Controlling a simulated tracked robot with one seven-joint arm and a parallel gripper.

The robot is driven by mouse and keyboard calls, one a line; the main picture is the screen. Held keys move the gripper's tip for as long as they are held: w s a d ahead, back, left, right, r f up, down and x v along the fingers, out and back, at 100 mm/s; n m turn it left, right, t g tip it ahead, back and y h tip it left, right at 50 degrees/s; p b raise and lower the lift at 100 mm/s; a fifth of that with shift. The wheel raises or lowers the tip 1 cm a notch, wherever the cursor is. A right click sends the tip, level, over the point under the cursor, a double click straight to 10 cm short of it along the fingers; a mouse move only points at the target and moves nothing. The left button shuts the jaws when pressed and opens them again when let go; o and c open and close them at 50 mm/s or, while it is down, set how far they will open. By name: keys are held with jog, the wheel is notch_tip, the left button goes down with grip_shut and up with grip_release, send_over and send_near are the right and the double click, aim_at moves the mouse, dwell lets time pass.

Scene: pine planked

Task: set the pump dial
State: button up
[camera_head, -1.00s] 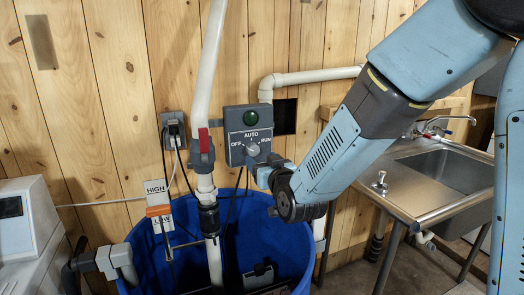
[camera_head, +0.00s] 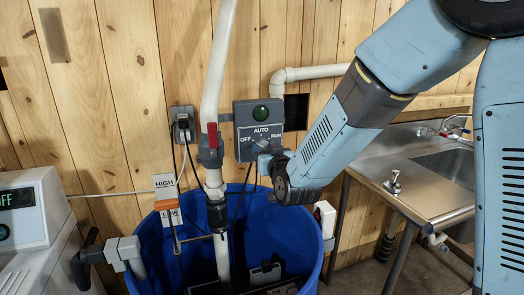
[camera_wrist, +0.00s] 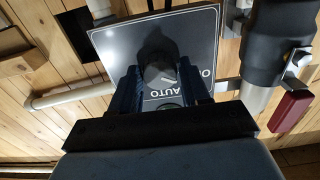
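The grey pump control panel (camera_head: 243,112) is on the pine wall, with a round green lamp (camera_head: 260,113) above the labels OFF, AUTO and RUN. My gripper (camera_head: 262,148) is in front of the panel's lower part and hides most of the dial in the head view. In the wrist view, the dark round dial (camera_wrist: 157,68) lies between my two fingers (camera_wrist: 158,82). The fingers are apart, one on each side of it; I cannot tell whether they touch it. A light pointer line shows near the AUTO label, but its exact setting is unclear.
A white pipe with a red-handled valve (camera_head: 212,140) runs just left of the panel. A blue tub (camera_head: 318,240) stands below, with a HIGH/LOW float marker (camera_head: 168,200). A metal sink (camera_head: 430,165) is right, a grey machine (camera_head: 40,225) left.

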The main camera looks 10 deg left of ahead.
jog(key=c, duration=0.6)
jog(key=shift+s+a, duration=0.15)
jog(key=shift+a, duration=0.2)
jog(key=shift+d, duration=0.2)
jog(key=m, duration=0.4)
jog(key=shift+d+m, duration=0.1)
jog(key=shift+m, duration=0.3)
jog(key=m, duration=0.4)
jog(key=shift+c, duration=0.2)
jog(key=shift+f+m, duration=0.1)
jog(key=shift+m, duration=1.3)
